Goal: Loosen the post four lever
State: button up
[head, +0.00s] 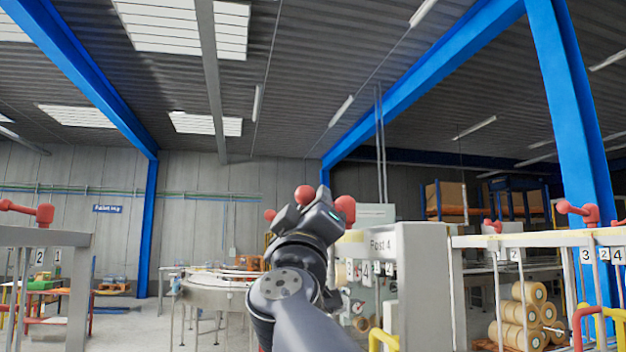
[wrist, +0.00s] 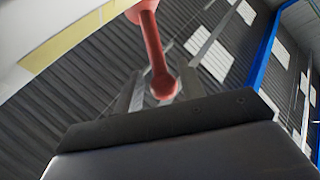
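My gripper (head: 318,212) is raised at that post's top and hides part of the lever. In the wrist view a red lever (wrist: 154,45) runs down from a red hub at the top, and its ball end lies between my two fingers (wrist: 162,92). The fingers stand apart with a small gap beside the ball, so I see no firm grip.
Another red lever (head: 30,211) tops the frame at left, and another (head: 580,212) sits at right. A yellow rail (head: 384,340) stands low, near the post. A round conveyor table (head: 215,285) is behind my arm. Rolls (head: 520,315) are stacked at right.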

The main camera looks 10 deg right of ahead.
jog(key=shift+p+x, duration=1.05)
jog(key=shift+x, duration=1.25)
jog(key=shift+c, duration=0.4)
grip_shut()
